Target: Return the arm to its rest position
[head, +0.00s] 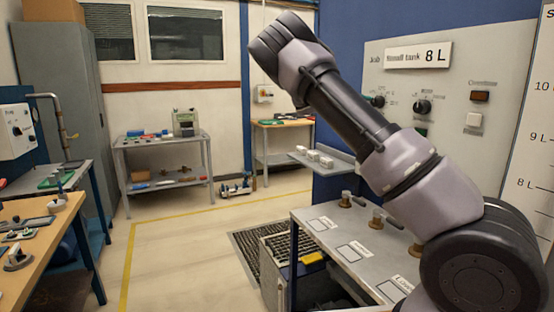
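My arm rises from the lower right and reaches up and left to a dark joint near the top middle of the head view. My gripper is not visible, so its state and what it holds cannot be seen. Behind the arm is a grey test panel (456,68) with knobs and a label reading "Small tank 8 L". The arm hides part of this panel. A grey bench (325,240) with several metal fittings and labelled outlines stands below the arm.
A marked scale board (530,150) stands at the right edge. The floor (180,245) between is clear.

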